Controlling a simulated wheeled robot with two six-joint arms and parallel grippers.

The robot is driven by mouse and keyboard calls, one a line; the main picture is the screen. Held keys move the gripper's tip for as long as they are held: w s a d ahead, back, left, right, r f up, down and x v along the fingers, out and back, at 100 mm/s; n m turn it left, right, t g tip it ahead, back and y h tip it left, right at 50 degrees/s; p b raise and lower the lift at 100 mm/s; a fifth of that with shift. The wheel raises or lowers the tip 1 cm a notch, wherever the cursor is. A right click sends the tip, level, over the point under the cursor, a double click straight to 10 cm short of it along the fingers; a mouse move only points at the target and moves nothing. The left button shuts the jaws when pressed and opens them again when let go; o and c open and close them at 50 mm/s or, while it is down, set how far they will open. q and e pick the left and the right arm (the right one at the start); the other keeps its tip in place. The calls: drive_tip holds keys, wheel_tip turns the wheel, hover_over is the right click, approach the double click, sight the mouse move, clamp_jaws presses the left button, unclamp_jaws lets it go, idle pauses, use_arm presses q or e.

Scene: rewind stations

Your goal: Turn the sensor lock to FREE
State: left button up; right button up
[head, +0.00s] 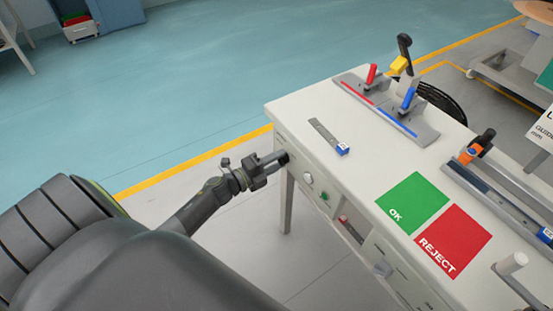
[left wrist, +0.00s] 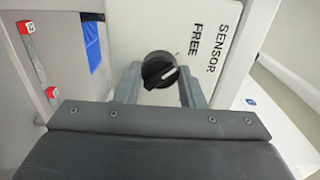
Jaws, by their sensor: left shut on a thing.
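The sensor lock is a black round knob (left wrist: 158,68) on a white panel (left wrist: 205,12) in the left wrist view. The words SENSOR and FREE stand beside it, turned sideways. A pale pointer line on the knob slants toward the picture's right. My left gripper (left wrist: 159,84) has one grey finger on each side of the knob and is shut on it. In the head view my left gripper (head: 279,158) reaches the bench's front panel near its left corner and hides the knob. My right gripper is not in view.
The white bench (head: 290,103) carries a green OK mat (head: 412,200), a red REJECT mat (head: 455,238), a fixture with red and blue handles (head: 388,106) and a flat metal strip (head: 325,132). A pale round dial (head: 308,178) sits right of the gripper. Floor left of the bench is clear.

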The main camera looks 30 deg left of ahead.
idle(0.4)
use_arm(q)
drive_tip(key=o, duration=1)
drive_tip(key=shift+a, duration=0.1)
drive_tip(key=b+v, duration=0.1)
drive_tip(key=v, duration=1.6)
drive_tip(key=shift+s+b, duration=0.15)
drive_tip(key=shift+b, duration=0.25)
drive_tip(key=shift+a, duration=0.1)
